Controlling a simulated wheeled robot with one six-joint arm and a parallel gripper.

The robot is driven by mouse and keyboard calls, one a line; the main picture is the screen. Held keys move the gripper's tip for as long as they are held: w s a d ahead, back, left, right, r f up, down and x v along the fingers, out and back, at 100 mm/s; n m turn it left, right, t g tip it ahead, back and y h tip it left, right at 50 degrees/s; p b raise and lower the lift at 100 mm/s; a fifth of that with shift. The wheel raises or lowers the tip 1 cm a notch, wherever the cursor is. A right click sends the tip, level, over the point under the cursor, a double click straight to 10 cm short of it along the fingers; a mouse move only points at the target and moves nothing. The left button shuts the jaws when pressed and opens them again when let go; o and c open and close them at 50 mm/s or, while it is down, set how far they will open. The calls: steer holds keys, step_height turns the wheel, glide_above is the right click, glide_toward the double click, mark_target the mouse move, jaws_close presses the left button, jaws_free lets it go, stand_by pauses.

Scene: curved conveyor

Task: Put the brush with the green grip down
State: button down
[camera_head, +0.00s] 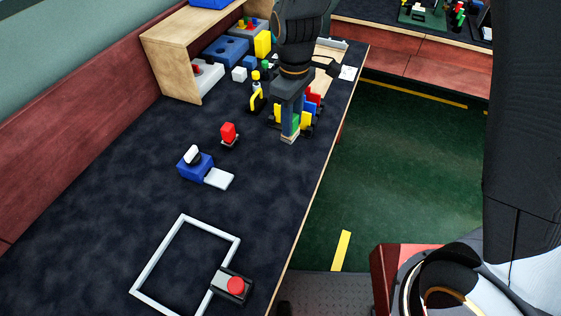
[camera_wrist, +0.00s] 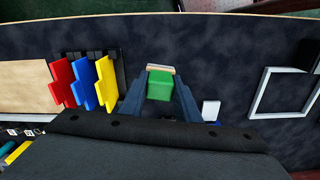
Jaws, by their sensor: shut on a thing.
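The brush with the green grip (camera_wrist: 159,86) is between the two fingers of my gripper (camera_wrist: 160,97) in the wrist view. A pale tan and red-brown edge shows at its far end. In the head view, my gripper (camera_head: 292,122) points down over the dark table (camera_head: 130,140), near its right edge. The green of the brush (camera_head: 296,122) shows between the fingers, with its pale end low, close to the tabletop. I cannot tell whether it touches the table. My gripper is shut on the brush, and the fingers hide part of it.
Red, blue and yellow stepped pieces (camera_wrist: 106,83) stand in a dark rack close beside my gripper. A wooden shelf (camera_head: 180,75) stands behind.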

steer(key=shift+s+a+r+n, duration=0.25)
steer(key=shift+s+a+n, duration=0.15)
steer(key=shift+a, duration=0.2)
steer(key=shift+s+a+r+n, duration=0.25)
steer(key=shift+a+n, duration=0.15)
steer(key=shift+a, duration=0.2)
steer(key=shift+a+f+p, duration=0.1)
steer(key=shift+f+p, duration=0.8)
steer(key=shift+f, duration=3.95)
steer(key=shift+f, duration=0.15)
steer(key=c, duration=1.3)
jaws_free()
steer(key=shift+c, duration=0.2)
step_height(320, 180, up, 12)
steer(key=b, duration=0.2)
steer(key=shift+r, duration=0.2)
